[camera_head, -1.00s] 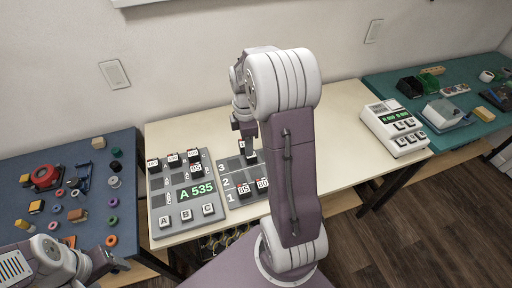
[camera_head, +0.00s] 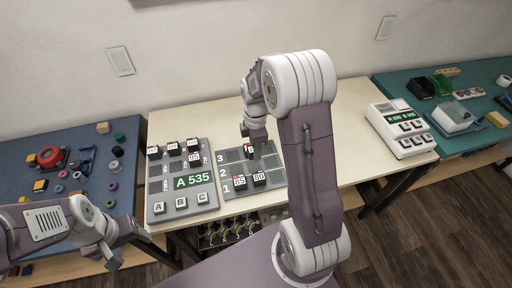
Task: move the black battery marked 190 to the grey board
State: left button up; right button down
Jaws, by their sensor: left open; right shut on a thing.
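The grey board (camera_head: 230,172) lies on the cream table, with rows numbered 1, 2 and 3. My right gripper (camera_head: 250,147) is over its back row, shut on a small dark battery (camera_head: 249,152) with a white label. Its number is too small to read, and I cannot tell whether it touches the board. Two black batteries marked 85 (camera_head: 240,183) and 80 (camera_head: 260,179) sit in the front row. My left gripper (camera_head: 113,263) is open and empty at the lower left, away from the board.
Left of the board is a grey panel (camera_head: 159,188) with an A 535 display, several batteries and A, B, C keys. A white display unit (camera_head: 399,130) stands at right. A blue table (camera_head: 60,140) and a green table (camera_head: 462,85) hold loose parts. My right arm crosses the cream table.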

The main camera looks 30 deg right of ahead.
aim_at(255, 166)
notch_tip(255, 166, down, 6)
jog(key=b, duration=0.5)
jog(key=shift+f, duration=0.2)
jog(key=shift+r, duration=0.1)
jog(key=shift+f+b, duration=0.35)
jog(key=shift+f, duration=0.15)
jog(key=c, duration=0.8)
grip_release()
notch_tip(255, 166, up, 9)
jog(key=shift+r+p, duration=0.1)
jog(key=shift+p, duration=1.15)
